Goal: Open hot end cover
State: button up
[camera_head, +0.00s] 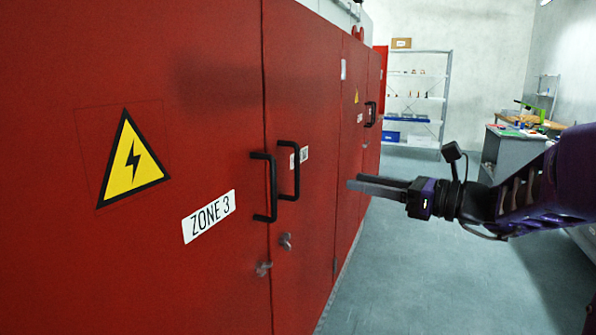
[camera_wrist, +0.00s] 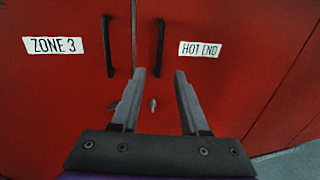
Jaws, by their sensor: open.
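The hot end cover (camera_wrist: 215,85) is a red door in the right part of the wrist view, with a white "HOT END" label (camera_wrist: 198,49). Its black vertical handle (camera_wrist: 160,46) stands near its left edge, and a small metal latch (camera_wrist: 152,104) sits below. In the head view the cover (camera_head: 305,75) is shut beside the ZONE 3 door, with its handle (camera_head: 289,170) in front. My gripper (camera_head: 358,184) is open and empty, in front of the red doors and to the right of the handle. Its two fingers (camera_wrist: 160,72) also show in the wrist view, pointing at the cover's handle area.
The ZONE 3 door (camera_head: 60,150) is on the left with its own black handle (camera_head: 266,188) and a warning sign (camera_head: 130,160). A shelf rack (camera_head: 445,95) and a workbench (camera_head: 505,150) stand at the back. The grey floor (camera_head: 400,250) is clear on the right.

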jog(key=b, duration=0.1)
send_over(297, 193)
jog(key=shift+w, duration=0.3)
jog(key=shift+c, duration=0.2)
grip_shut()
dwell(1.2)
